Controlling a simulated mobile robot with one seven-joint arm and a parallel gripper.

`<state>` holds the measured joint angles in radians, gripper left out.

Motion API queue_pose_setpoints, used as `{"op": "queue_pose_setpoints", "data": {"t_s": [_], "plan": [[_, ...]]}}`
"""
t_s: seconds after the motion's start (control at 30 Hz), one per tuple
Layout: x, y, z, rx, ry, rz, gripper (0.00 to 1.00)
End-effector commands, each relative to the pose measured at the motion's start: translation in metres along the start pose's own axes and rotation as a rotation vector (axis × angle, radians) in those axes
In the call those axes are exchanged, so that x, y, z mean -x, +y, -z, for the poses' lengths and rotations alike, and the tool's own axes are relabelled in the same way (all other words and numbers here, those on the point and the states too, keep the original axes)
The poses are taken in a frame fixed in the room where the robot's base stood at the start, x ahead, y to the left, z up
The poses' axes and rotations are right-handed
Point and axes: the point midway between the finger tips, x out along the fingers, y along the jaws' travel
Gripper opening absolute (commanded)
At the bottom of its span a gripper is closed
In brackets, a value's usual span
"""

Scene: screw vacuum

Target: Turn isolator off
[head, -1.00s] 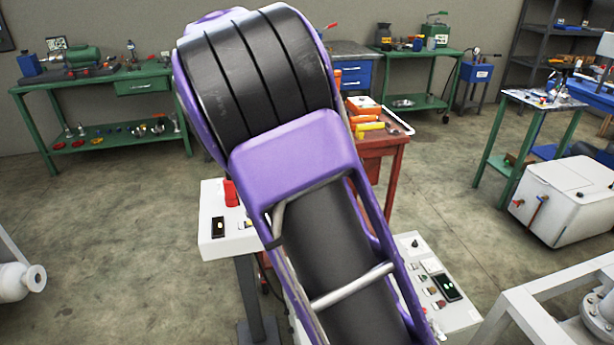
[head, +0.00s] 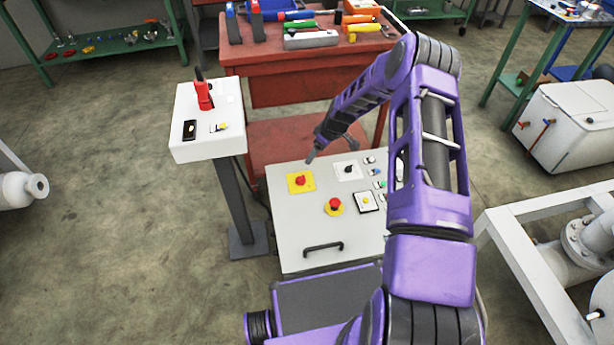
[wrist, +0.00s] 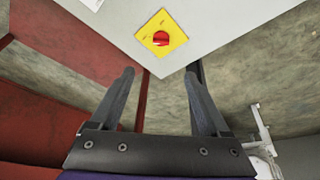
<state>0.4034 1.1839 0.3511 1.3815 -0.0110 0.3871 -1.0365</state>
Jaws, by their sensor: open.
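The likely isolator is a red rotary knob on a yellow square plate (head: 300,181), at the upper left of the white control panel (head: 292,239) in the head view. The knob (wrist: 161,38) also shows in the wrist view, above and between my fingers. My gripper (head: 311,156) is just beyond and above the plate's far edge in the head view, apart from the knob. Its two fingers (wrist: 161,88) are open and empty in the wrist view. I cannot read the knob's setting.
A white pedestal box (head: 207,150) with a red handle stands to the left. A red workbench (head: 300,56) with tools is behind.

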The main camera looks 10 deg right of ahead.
Motion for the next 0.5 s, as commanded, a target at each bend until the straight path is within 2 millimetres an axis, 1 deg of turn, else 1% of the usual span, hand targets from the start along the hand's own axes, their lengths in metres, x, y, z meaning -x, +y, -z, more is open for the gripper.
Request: {"op": "queue_pose_setpoints", "data": {"t_s": [0.03, 0.17, 0.27, 0.37, 0.5], "plan": [[-0.003, 0.000, -0.003, -0.010, 0.007, 0.008, 0.80], [-0.011, -0.002, -0.004, -0.014, 0.014, 0.014, 0.80], [-0.025, -0.002, -0.005, -0.013, 0.012, 0.014, 0.80], [-0.045, -0.002, -0.005, -0.012, 0.011, 0.013, 0.80], [-0.076, -0.003, -0.005, -0.013, 0.011, 0.013, 0.80]]}}
